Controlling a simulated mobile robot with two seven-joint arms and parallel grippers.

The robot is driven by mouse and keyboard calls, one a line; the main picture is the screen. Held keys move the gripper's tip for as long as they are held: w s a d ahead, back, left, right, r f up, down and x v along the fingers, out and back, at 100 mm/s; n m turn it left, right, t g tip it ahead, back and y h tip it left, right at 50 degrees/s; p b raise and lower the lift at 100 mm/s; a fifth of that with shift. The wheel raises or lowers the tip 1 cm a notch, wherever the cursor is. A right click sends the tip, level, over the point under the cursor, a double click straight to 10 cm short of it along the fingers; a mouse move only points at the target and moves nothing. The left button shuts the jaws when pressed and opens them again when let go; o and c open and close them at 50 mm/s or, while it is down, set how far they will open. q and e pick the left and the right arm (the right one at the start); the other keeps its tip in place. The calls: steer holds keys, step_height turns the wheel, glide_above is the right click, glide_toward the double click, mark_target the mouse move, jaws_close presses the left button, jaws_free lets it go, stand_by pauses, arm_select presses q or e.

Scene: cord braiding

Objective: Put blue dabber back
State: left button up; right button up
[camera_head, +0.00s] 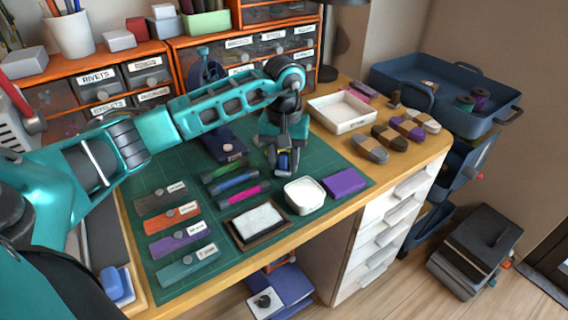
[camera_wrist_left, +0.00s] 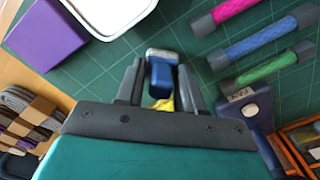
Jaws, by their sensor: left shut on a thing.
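My left gripper (camera_head: 285,161) is over the green mat, right of middle. It is shut on a small blue piece with a pale grey end, which I take for the blue dabber (camera_wrist_left: 160,72); some yellow shows below it. Most of its body is hidden by the fingers. I cannot tell whether it touches the mat. Three capped tubes, green (camera_head: 228,170), blue (camera_head: 238,180) and pink (camera_head: 240,194), lie side by side to the left; they also show in the left wrist view, the blue one (camera_wrist_left: 262,38) in the middle. My right gripper is not in view.
A framed white pad (camera_head: 259,222) lies nearer the edge. A dark blue item (camera_head: 225,143) is behind the tubes. A white tray (camera_head: 341,113) and yarn bundles (camera_head: 388,137) stand right.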

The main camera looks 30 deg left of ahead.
mark_target(284, 152)
arm_select(q)
steer(key=shift+f, duration=0.5)
steer(key=shift+f, duration=0.15)
steer(key=o, duration=0.9)
steer(key=shift+o, duration=0.2)
steer(key=shift+r, duration=0.55)
step_height(284, 152, up, 11)
steer(key=shift+r+p, duration=0.15)
steer(key=shift+p, duration=0.9)
